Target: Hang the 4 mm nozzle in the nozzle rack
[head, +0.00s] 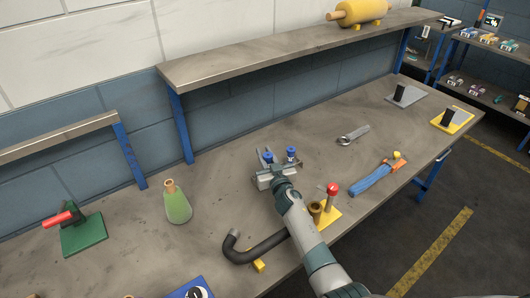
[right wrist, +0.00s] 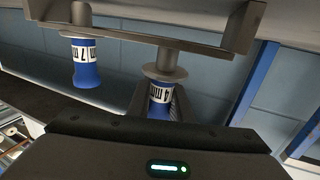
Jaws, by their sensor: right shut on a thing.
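The nozzle rack (head: 265,182) stands on the workbench in the head view; its bar (right wrist: 130,33) crosses the top of the right wrist view. The 4 mm nozzle (right wrist: 160,92), blue with a white label and a grey flange and stem, is between the fingers of my right gripper (right wrist: 160,104), which is shut on it. Its stem overlaps the bar; I cannot tell whether it is seated. A blue 7 mm nozzle (right wrist: 86,62) is beside it at the rack, apart from my gripper. In the head view my right gripper (head: 267,162) partly hides the rack. My left gripper is not in view.
A green flask (head: 177,203) stands left of the rack. A black bent hose (head: 262,250) and a yellow plate with a red knob (head: 332,189) lie near my right arm. A wrench (head: 352,135) and a blue-orange tool (head: 372,179) lie to the right. A raised shelf (head: 290,50) runs behind.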

